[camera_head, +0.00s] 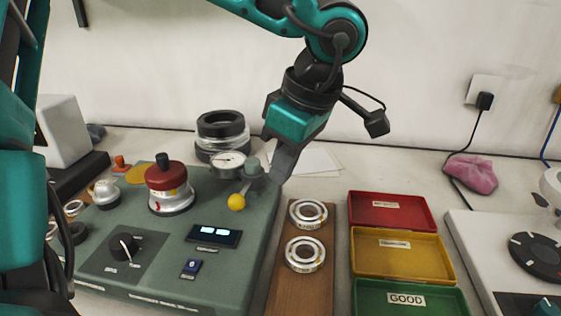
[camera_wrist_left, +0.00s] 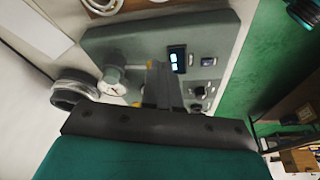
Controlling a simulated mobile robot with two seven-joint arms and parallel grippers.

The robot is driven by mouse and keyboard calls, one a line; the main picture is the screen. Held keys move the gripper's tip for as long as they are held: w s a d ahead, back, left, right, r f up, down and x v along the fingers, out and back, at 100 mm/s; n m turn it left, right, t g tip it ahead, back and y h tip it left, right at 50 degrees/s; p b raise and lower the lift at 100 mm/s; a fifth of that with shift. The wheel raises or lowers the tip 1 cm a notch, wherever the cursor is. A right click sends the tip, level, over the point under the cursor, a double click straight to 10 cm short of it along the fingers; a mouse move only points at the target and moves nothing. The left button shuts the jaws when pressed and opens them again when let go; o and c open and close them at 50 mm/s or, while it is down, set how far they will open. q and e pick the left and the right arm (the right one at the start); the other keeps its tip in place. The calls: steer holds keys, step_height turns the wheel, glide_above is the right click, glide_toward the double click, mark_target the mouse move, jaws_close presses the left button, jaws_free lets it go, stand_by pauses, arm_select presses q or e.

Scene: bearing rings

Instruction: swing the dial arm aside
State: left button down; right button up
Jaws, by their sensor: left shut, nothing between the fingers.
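The dial gauge (camera_head: 229,162), with its round white face, stands at the back right of the green test bench (camera_head: 225,262). An arm with a yellow ball knob (camera_head: 236,202) runs by the grey-green post (camera_head: 253,166) beside it. My left gripper (camera_head: 279,172) is shut and empty, pointing down just right of the post. I cannot tell whether it touches the post. In the left wrist view, the shut fingers (camera_wrist_left: 160,85) reach over the bench, right of the dial gauge (camera_wrist_left: 113,76), and hide part of the arm. My right gripper is not in view.
A red-topped unit (camera_head: 168,185) stands on the bench left of the gauge. Dark stacked rings (camera_head: 220,130) stand behind it. Two bearing rings (camera_head: 305,254) lie on a wooden board to the right, beside red, yellow and green trays (camera_head: 400,250).

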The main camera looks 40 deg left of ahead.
arm_select(q)
steer(key=a+f, duration=0.1)
steer(key=f, duration=0.1)
steer(key=a+f, duration=0.3)
steer(key=f, duration=0.2)
steer(key=shift+s+a+f+b, duration=0.1)
steer(key=shift+s+a+b, duration=0.25)
steer(key=shift+a+b, duration=0.05)
steer(key=shift+s+a+f, duration=0.1)
steer(key=shift+a, duration=0.45)
